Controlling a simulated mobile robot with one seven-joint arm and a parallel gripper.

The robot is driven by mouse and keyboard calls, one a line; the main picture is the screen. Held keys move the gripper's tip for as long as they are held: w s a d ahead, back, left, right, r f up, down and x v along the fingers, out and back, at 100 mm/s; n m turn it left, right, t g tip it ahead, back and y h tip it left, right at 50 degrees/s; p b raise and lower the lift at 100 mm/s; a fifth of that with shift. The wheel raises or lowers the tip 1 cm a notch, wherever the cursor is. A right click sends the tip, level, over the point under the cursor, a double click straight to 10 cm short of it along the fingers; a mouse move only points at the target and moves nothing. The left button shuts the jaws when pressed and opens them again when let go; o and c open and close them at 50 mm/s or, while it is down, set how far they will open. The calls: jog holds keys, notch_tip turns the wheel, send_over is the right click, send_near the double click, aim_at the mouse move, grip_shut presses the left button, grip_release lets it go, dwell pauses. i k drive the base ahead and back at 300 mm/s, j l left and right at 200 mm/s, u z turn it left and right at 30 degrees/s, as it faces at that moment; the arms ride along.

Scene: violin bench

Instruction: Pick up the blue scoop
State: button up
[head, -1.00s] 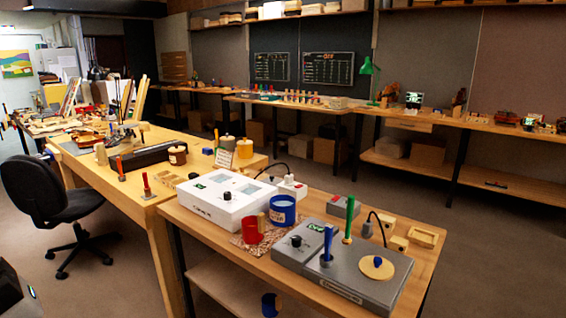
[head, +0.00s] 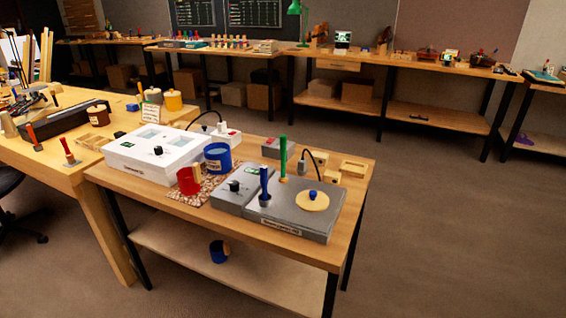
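No thing is plainly recognisable as a scoop at this size. A blue upright tool (head: 265,186) stands on the grey device (head: 300,221), left of a round tan disc with a blue knob (head: 312,199). A blue cup (head: 218,157) stands on the near table behind a red cup (head: 190,180). Which of these is the blue scoop, I cannot tell. My gripper is not in view.
Open floor (head: 450,230) lies to the right.

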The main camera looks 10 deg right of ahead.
aim_at(264, 199)
jog(key=l+u, duration=0.1)
jog(key=u, duration=0.25)
jog(key=l+u, duration=0.1)
jog(key=u, duration=0.25)
jog(key=l+u, duration=0.3)
jog(key=l, duration=0.2)
jog(key=l+u, duration=0.3)
jog(key=l, duration=0.2)
jog(key=l+u, duration=0.1)
jog(key=l, duration=0.4)
jog(key=k+l+u, duration=0.1)
jog(key=l, duration=1.35)
jog(key=i+l, duration=0.25)
